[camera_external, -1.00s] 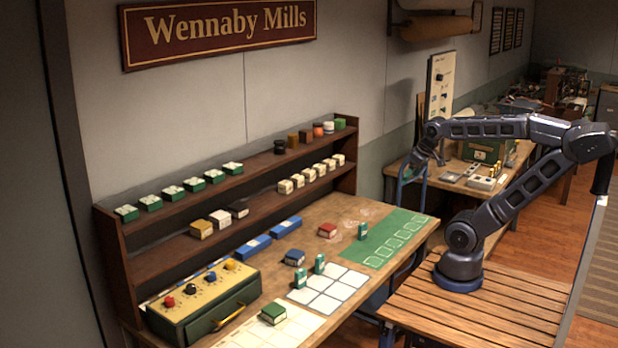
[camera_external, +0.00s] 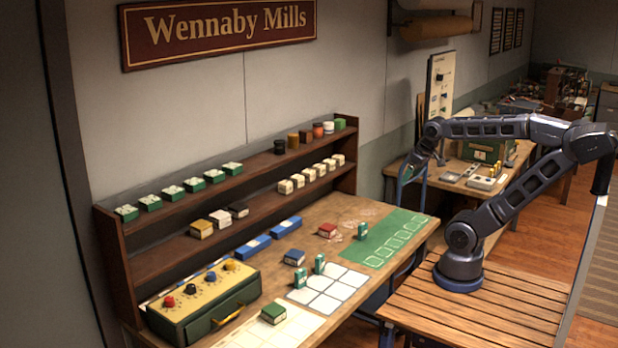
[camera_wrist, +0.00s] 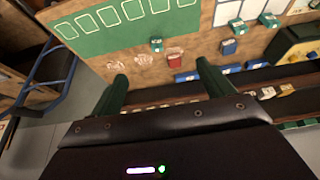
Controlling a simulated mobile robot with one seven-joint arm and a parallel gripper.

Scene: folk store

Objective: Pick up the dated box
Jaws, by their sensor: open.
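Several small boxes lie or stand on the workbench (camera_external: 349,207); I cannot read a date on any of them. A green box (camera_external: 362,231) stands upright at the green mat's edge, and it also shows in the wrist view (camera_wrist: 156,44). Two more upright green boxes (camera_external: 299,278) (camera_external: 319,264) stand at the white grid. A red box (camera_external: 327,230), a blue box (camera_external: 294,258) and a green box (camera_external: 273,313) lie on the bench. My gripper (camera_external: 410,170) is raised beyond the bench's right end. Its fingers (camera_wrist: 162,72) are apart and empty in the wrist view.
The green mat (camera_external: 390,240) is printed with white outlines. Two long blue boxes (camera_external: 253,248) (camera_external: 286,228) lie before the two-tier shelf (camera_external: 160,232), which holds several small boxes and jars. A knobbed control box (camera_external: 203,295) stands at front left. A second desk (camera_external: 450,178) stands behind my arm.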

